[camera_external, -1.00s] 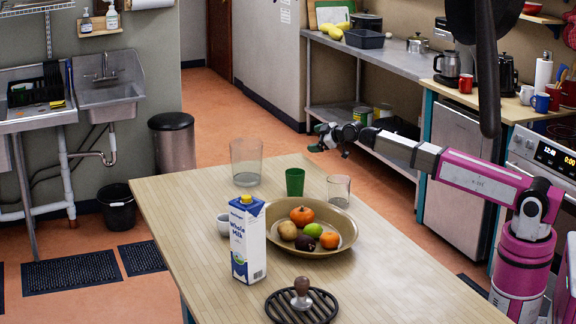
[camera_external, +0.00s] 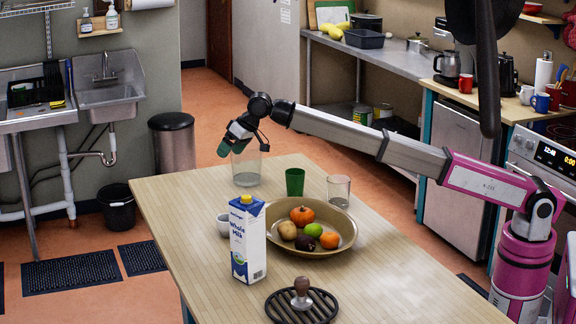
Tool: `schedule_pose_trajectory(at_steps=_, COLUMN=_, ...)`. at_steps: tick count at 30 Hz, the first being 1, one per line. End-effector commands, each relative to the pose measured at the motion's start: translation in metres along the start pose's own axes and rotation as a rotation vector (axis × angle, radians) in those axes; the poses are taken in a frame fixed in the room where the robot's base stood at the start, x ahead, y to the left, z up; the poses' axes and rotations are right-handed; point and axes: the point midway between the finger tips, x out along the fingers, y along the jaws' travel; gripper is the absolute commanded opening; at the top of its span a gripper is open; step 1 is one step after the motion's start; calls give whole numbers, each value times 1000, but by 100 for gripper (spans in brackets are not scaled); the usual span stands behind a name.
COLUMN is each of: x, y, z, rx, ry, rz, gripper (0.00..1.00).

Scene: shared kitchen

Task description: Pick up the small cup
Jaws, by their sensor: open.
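A small white cup (camera_external: 223,224) stands on the wooden table, partly hidden behind the milk carton (camera_external: 248,240). A green cup (camera_external: 295,181) and a short clear glass (camera_external: 339,190) stand farther back on the table. A larger clear glass (camera_external: 246,168) stands near the far edge. My gripper (camera_external: 226,149) is open and empty, pointing down and left. In the picture it overlaps the top of the larger clear glass and is above the small white cup; whether it touches the glass I cannot tell.
A wide bowl of fruit (camera_external: 343,232) sits mid-table, close behind the milk carton. A black rack with a tamper (camera_external: 301,302) lies at the front. The table's left edge and right front (camera_external: 400,285) are clear.

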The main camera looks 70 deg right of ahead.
Motion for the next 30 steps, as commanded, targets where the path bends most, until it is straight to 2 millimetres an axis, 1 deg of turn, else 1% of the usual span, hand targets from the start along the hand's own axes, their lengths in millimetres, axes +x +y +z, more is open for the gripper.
schedule_pose_trajectory(at_steps=1, x=13, y=-36, z=10, rx=56, ry=-78, rz=20, gripper=93)
schedule_pose_trajectory(at_steps=2, x=18, y=-52, z=19, rx=98, ry=-123, rz=39, gripper=93)
schedule_pose_trajectory(at_steps=3, x=25, y=-73, z=33, rx=150, ry=-182, rz=69, gripper=93)
schedule_pose_trajectory(at_steps=5, x=32, y=-103, z=52, rx=225, ry=-259, rz=122, gripper=93)
schedule_pose_trajectory(at_steps=6, x=34, y=-121, z=65, rx=268, ry=-303, rz=158, gripper=93)
schedule_pose_trajectory(at_steps=9, x=39, y=-155, z=91, rx=357, ry=-384, rz=246, gripper=93)
schedule_pose_trajectory(at_steps=12, x=40, y=-177, z=109, rx=415, ry=-430, rz=314, gripper=93)
schedule_pose_trajectory(at_steps=15, x=40, y=-186, z=119, rx=443, ry=-451, rz=351, gripper=93)
schedule_pose_trajectory(at_steps=20, x=48, y=-185, z=127, rx=453, ry=-456, rz=361, gripper=93)
schedule_pose_trajectory(at_steps=27, x=77, y=-176, z=144, rx=452, ry=-456, rz=360, gripper=93)
schedule_pose_trajectory(at_steps=30, x=84, y=-174, z=147, rx=452, ry=-455, rz=359, gripper=93)
